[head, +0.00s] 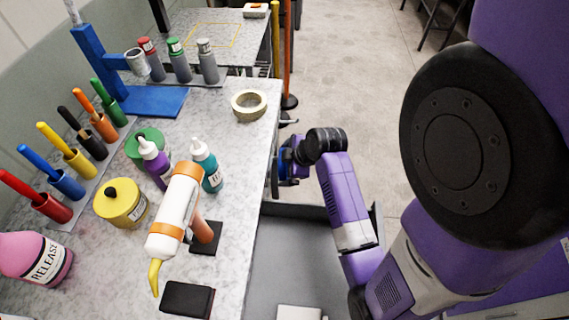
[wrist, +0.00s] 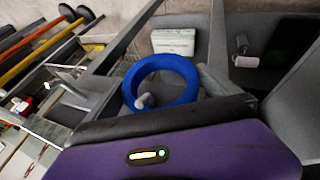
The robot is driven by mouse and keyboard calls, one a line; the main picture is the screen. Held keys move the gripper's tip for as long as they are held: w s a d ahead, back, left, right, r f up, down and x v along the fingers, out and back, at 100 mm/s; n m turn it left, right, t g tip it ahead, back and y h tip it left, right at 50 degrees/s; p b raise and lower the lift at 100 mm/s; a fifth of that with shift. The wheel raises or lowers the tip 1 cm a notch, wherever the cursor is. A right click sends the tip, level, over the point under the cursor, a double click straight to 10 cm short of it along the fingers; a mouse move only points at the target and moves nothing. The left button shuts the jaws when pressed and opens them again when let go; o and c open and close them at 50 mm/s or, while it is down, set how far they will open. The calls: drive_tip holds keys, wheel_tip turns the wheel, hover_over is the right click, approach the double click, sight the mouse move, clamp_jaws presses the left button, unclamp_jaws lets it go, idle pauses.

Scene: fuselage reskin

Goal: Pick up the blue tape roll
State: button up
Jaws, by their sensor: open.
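The blue tape roll (wrist: 160,82) shows as a ring in the middle of the wrist view, close in front of my gripper. It seems to lie between the two grey fingers; I cannot tell whether they touch it. A small grey piece shows through its hole. In the head view my gripper (head: 279,172) is beside the right edge of the workbench, turned away and partly hidden by my arm. A bit of blue shows there, but I cannot tell whether it is the roll. The gripper is open.
The workbench (head: 232,133) holds a cream tape roll (head: 249,105), a white and orange caulking tube (head: 175,215), bottles, a yellow tin (head: 121,203) and several markers in holders. A white box (wrist: 174,41) lies beyond the blue ring. Open floor (head: 350,60) lies right of the bench.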

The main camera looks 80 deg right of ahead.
drive_tip(key=c, duration=1.2)
drive_tip(key=shift+c, duration=0.2)
drive_tip(key=shift+r, duration=0.2)
